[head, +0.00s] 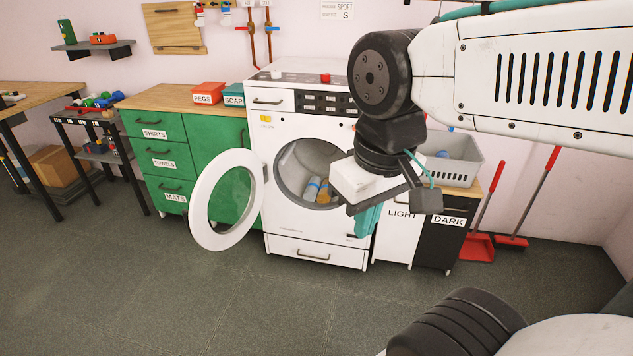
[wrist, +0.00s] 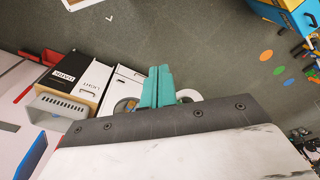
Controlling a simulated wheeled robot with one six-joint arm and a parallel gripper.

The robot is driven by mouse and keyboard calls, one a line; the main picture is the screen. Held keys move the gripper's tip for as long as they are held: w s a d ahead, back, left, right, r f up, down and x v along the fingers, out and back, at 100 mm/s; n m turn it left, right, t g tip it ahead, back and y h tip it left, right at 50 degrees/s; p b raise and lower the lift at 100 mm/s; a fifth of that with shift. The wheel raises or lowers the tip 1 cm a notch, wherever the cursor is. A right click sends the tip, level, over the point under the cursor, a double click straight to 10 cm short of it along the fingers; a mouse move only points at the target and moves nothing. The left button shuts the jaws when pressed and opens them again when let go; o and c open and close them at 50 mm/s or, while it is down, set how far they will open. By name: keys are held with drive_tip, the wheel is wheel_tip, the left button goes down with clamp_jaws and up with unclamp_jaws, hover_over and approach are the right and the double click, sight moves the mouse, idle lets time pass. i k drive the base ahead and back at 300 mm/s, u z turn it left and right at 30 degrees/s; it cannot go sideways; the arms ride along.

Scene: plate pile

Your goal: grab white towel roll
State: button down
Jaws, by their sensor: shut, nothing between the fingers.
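I cannot make out a white towel roll in either view. The open washing machine drum (head: 292,165) holds a blue roll (head: 312,188) and an orange roll (head: 324,192); my arm and gripper cover the drum's right part. My gripper (head: 366,222) has teal fingers, shut and empty, pointing down in front of the machine's right side. The fingers also show in the wrist view (wrist: 158,88), pressed together with nothing between them.
The round washer door (head: 228,200) stands open to the left. White and black bins labelled LIGHT (head: 397,235) and DARK (head: 440,240) stand right of the machine, under a grey basket (head: 450,155). Green drawers (head: 160,150) stand left. The front floor is clear.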

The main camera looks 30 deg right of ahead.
sight(311, 193)
drive_tip(key=z, duration=0.5)
drive_tip(key=k, duration=0.65)
drive_tip(key=z, duration=1.2)
drive_tip(key=i, duration=1.35)
drive_tip(key=u, duration=0.6)
drive_tip(key=i, duration=0.7)
drive_tip(key=u, duration=0.7)
